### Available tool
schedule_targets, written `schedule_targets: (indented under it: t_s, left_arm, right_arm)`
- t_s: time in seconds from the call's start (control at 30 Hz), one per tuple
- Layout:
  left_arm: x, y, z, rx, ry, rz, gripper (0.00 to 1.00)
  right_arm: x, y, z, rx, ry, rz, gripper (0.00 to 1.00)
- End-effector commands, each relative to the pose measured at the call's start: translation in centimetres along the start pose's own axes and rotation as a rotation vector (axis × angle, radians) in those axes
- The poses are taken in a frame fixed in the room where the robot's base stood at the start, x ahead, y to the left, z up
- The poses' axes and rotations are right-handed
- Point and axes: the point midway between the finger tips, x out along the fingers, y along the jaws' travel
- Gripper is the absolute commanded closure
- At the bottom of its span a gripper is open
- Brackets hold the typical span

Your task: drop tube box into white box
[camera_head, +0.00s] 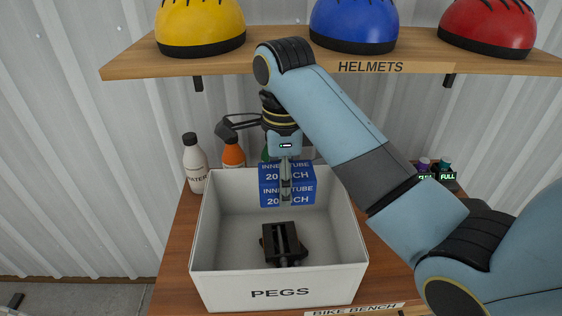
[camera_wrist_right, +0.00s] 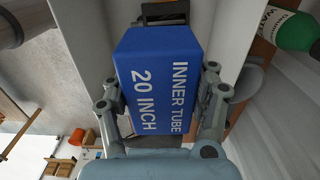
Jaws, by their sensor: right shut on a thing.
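The blue tube box (camera_head: 301,193), labelled INNER TUBE 20 INCH, is held in the back part of the open white box (camera_head: 225,285), near its rear wall. The white box has PEGS on its front. My right gripper (camera_head: 286,188) comes down from above and is shut on the tube box. In the right wrist view, the tube box (camera_wrist_right: 160,75) lies between the two fingers of my right gripper (camera_wrist_right: 163,98). I cannot tell whether the tube box touches the white box floor. My left gripper is not in view.
A black object (camera_head: 282,243) lies in the middle of the white box. Bottles (camera_head: 195,163) stand behind it at the left. A shelf (camera_head: 130,68) with yellow, blue and red helmets hangs above. Small dark containers (camera_head: 440,176) sit behind my right arm.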

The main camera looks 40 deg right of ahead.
Motion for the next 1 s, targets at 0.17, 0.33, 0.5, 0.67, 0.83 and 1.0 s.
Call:
schedule_targets:
  t_s: [0.17,0.33,0.5,0.67,0.83,1.0]
  left_arm:
    - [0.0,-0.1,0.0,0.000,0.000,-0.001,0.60]
    - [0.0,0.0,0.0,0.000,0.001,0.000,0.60]
    - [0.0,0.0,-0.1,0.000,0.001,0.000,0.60]
    - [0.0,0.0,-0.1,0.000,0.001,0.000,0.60]
    - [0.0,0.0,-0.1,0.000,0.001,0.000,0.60]
    - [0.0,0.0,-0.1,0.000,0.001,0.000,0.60]
  right_arm:
    - [1.7,0.1,-0.1,0.000,0.002,0.004,0.79]
    - [3.8,0.1,-0.1,0.000,0.002,0.003,0.79]
    - [5.3,0.0,0.0,0.000,0.001,0.001,0.79]
    - [5.8,0.1,0.0,0.000,0.001,0.002,0.79]
    - [5.8,0.0,0.0,0.000,0.001,0.001,0.79]
    - [5.8,0.0,0.0,0.000,0.001,0.001,0.25]
